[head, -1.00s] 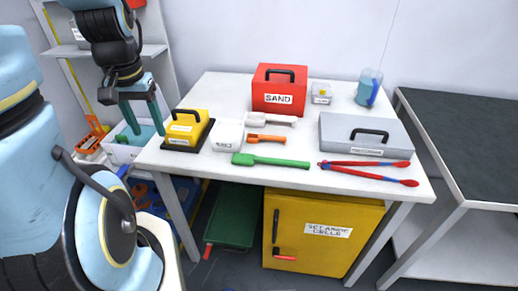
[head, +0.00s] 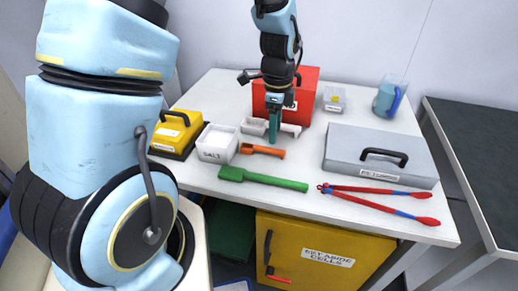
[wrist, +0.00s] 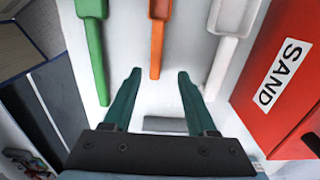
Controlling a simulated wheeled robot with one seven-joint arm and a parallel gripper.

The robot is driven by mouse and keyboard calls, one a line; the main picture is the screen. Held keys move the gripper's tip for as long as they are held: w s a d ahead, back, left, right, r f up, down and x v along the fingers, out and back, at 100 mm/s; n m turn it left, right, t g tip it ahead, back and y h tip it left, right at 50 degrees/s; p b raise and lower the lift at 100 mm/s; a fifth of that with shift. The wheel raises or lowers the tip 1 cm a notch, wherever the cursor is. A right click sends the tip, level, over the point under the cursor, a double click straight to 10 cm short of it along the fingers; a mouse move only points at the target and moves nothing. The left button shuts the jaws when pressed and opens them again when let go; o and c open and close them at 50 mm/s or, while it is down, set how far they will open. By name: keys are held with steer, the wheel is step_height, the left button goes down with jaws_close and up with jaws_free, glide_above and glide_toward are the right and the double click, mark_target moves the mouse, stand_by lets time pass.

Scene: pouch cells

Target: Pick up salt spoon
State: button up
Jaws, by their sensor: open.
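Three spoon-like scoops lie on the white table: a small orange one (head: 262,150), a longer green one (head: 262,180) and a white one (head: 254,126). None has a readable label, so I cannot tell which is the salt spoon. A white open box labelled SALT (head: 215,144) stands left of the orange scoop. My gripper (head: 273,138) is open, pointing down over the scoops and partly hiding the white one. In the wrist view, the orange handle (wrist: 157,45) reaches between my fingertips (wrist: 159,75), with the green handle (wrist: 91,50) left and the white handle (wrist: 224,50) right.
A red SAND box (head: 306,90) stands close behind my gripper. A grey case (head: 345,145) and red-blue tongs (head: 380,200) lie to the right. A yellow box (head: 176,130) stands at left. A small container (head: 335,100) and blue jug (head: 390,97) stand at back.

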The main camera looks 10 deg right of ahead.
mark_target(274, 150)
steer(key=shift+s+f, duration=0.2)
steer(key=shift+f, duration=0.35)
steer(key=shift+s+f+p, duration=0.15)
steer(key=shift+f+p, duration=0.7)
steer(key=shift+f, duration=1.35)
steer(key=shift+a, duration=0.1)
jaws_close()
